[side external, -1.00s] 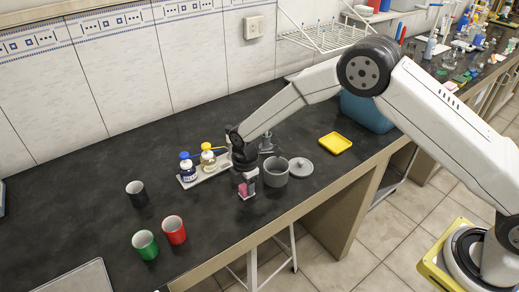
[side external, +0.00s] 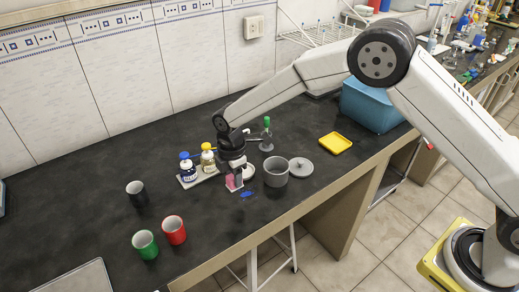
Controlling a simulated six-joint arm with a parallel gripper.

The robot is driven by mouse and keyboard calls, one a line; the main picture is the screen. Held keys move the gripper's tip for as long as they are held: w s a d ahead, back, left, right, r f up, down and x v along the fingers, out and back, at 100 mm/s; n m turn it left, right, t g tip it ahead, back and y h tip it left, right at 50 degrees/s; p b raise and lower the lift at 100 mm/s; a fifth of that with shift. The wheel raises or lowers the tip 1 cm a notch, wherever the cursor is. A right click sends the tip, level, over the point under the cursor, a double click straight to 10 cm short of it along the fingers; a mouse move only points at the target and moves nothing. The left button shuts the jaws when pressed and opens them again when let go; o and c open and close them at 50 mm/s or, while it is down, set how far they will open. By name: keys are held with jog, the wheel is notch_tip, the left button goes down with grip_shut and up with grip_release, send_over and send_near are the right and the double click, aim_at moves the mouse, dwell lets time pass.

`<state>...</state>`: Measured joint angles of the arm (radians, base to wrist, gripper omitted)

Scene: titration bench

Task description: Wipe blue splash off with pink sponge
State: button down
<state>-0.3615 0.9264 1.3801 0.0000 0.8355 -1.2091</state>
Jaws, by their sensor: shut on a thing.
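The pink sponge (side external: 231,182) is between the fingers of my gripper (side external: 235,175), low over the dark bench top or touching it; I cannot tell which. My gripper is shut on the sponge. The blue splash (side external: 246,194) is a small blue patch on the bench, just right of and in front of the sponge. The sponge is beside the splash, not over the part I see.
A grey pot (side external: 276,172) stands close right of my gripper, with its lid (side external: 301,167) beside it. A tray (side external: 199,177) with two capped bottles is just left. Black (side external: 137,194), red (side external: 174,230) and green (side external: 145,244) cups stand further left. A yellow tray (side external: 335,143) lies right.

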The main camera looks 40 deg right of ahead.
aim_at(259, 189)
jog(key=shift+r, duration=1.05)
jog(key=shift+f, duration=0.2)
jog(key=shift+f, duration=2.85)
jog(key=shift+f, duration=1)
jog(key=shift+d, duration=0.15)
jog(key=shift+d, duration=1.75)
jog(key=shift+d, duration=0.1)
jog(key=shift+d, duration=0.4)
jog(key=shift+s+d+f, duration=0.1)
jog(key=shift+d+f, duration=0.05)
jog(key=shift+d, duration=0.6)
jog(key=shift+d+f, duration=0.1)
jog(key=shift+d, duration=0.6)
